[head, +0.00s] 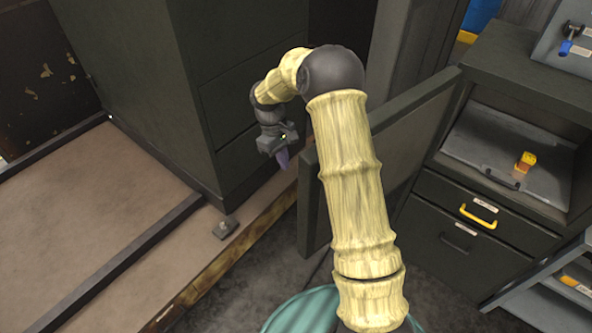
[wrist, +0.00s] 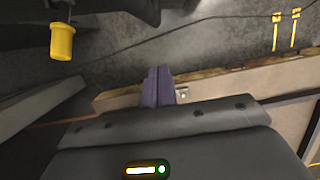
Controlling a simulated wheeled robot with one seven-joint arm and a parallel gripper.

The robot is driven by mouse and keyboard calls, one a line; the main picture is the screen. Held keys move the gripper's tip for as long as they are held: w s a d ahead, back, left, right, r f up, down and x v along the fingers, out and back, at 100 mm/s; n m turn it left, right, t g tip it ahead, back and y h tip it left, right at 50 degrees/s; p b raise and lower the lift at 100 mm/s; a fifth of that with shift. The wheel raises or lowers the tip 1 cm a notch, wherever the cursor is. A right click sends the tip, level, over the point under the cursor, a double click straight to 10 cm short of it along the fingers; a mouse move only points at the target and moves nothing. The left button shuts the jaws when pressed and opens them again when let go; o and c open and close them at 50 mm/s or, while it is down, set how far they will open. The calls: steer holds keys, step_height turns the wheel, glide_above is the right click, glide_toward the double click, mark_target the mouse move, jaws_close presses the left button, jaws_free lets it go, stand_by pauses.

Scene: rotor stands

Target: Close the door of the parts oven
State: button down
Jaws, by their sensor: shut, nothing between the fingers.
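The parts oven appears to be the dark cabinet (head: 500,85) at the right in the head view, with an open bay holding a grey shelf. Its door (head: 408,143) seems to be the dark framed panel standing open, reaching from the cabinet's left side toward the picture's middle. My arm hides part of the door. My gripper (head: 283,159) is just left of the door's free edge, pointing down with purple fingers. The fingers also show together and empty in the wrist view (wrist: 157,87). I cannot tell whether the gripper touches the door.
A yellow part (head: 525,161) sits on the shelf. Drawers (head: 460,240) with a yellow handle lie below. A tall dark cabinet (head: 240,80) stands behind my gripper. A low wooden platform (head: 90,230) with a metal bracket (head: 225,228) lies at the left. A yellow cylinder (wrist: 62,42) shows in the wrist view.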

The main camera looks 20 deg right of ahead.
steer(key=s+d+f+p, duration=0.1)
steer(key=s, duration=0.1)
steer(key=s+d+f+p, duration=0.1)
steer(key=shift+s+d+f, duration=0.2)
steer(key=shift+s+d, duration=0.1)
steer(key=shift+s, duration=0.05)
stand_by(0.4)
